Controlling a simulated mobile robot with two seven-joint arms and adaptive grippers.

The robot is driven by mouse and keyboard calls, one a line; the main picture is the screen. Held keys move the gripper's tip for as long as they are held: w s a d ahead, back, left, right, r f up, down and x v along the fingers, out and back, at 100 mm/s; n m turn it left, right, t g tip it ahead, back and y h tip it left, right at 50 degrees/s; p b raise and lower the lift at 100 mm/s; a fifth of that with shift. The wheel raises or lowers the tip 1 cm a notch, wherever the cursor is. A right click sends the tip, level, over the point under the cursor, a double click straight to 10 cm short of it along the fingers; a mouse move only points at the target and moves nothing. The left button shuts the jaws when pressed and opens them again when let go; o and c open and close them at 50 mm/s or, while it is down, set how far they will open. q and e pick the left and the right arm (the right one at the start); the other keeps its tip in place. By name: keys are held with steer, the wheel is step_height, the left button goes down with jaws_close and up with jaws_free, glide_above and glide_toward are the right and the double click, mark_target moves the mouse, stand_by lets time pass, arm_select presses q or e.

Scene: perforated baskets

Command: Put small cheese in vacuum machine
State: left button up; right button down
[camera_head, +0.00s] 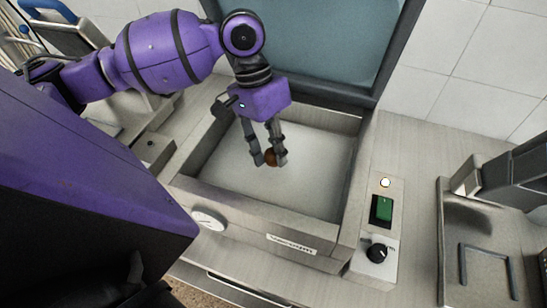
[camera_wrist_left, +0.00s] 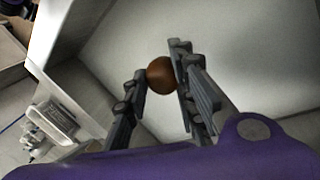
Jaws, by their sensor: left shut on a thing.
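The small cheese is a small round brown ball (camera_head: 271,157) between the fingertips of my left gripper (camera_head: 268,160). It also shows in the left wrist view (camera_wrist_left: 160,75), with a finger on each side of it. My left gripper is shut on it and points down over the open chamber of the vacuum machine (camera_head: 295,243). The chamber's pale floor lies below the ball; I cannot tell the exact height above it. The machine's dark-framed lid (camera_head: 310,45) stands raised at the back. My right gripper is not in view.
The machine's front has a round gauge (camera_head: 208,219). A metal appliance (camera_head: 490,215) stands at the far right. Other metal equipment (camera_head: 120,110) is at the left. The chamber walls surround the gripper.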

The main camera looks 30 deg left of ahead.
mark_target(273, 161)
arm_select(q)
steer(key=shift+f, duration=1.55)
steer(key=shift+f, duration=0.2)
steer(key=o, duration=1.1)
steer(key=shift+c, duration=0.2)
steer(key=v, duration=0.7)
steer(key=shift+r, duration=0.4)
